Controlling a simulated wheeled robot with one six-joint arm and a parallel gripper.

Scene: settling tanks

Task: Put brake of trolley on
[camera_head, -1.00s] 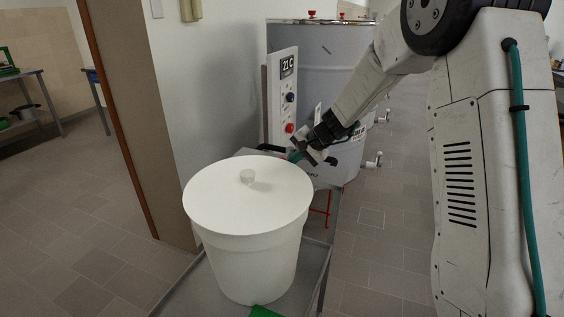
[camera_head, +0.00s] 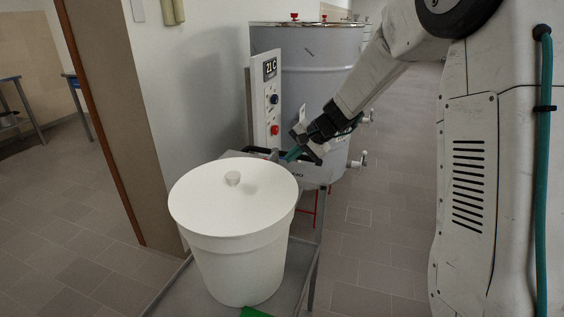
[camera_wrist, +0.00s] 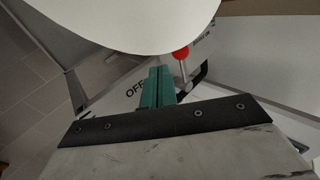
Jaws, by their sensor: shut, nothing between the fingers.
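The trolley (camera_head: 178,292) is a grey metal cart carrying a white lidded bucket (camera_head: 235,225). In the wrist view, a brake lever with a red ball knob (camera_wrist: 181,53) stands on a pale plate marked "OFF" at left and apparently "BRAKE ON" at upper right. The lever stands between the words, beside a dark slot; its exact setting is unclear. My gripper (camera_head: 291,154) is over the trolley's far end, behind the bucket. Its green fingers (camera_wrist: 157,87) are shut and empty, left of the knob, with no clear contact. The lever is not distinguishable in the head view.
The bucket's white rim (camera_wrist: 120,25) fills the wrist view's top. A grey tank (camera_head: 315,85) with taps stands behind my gripper. Tiled floor (camera_head: 370,270) lies open right of the trolley.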

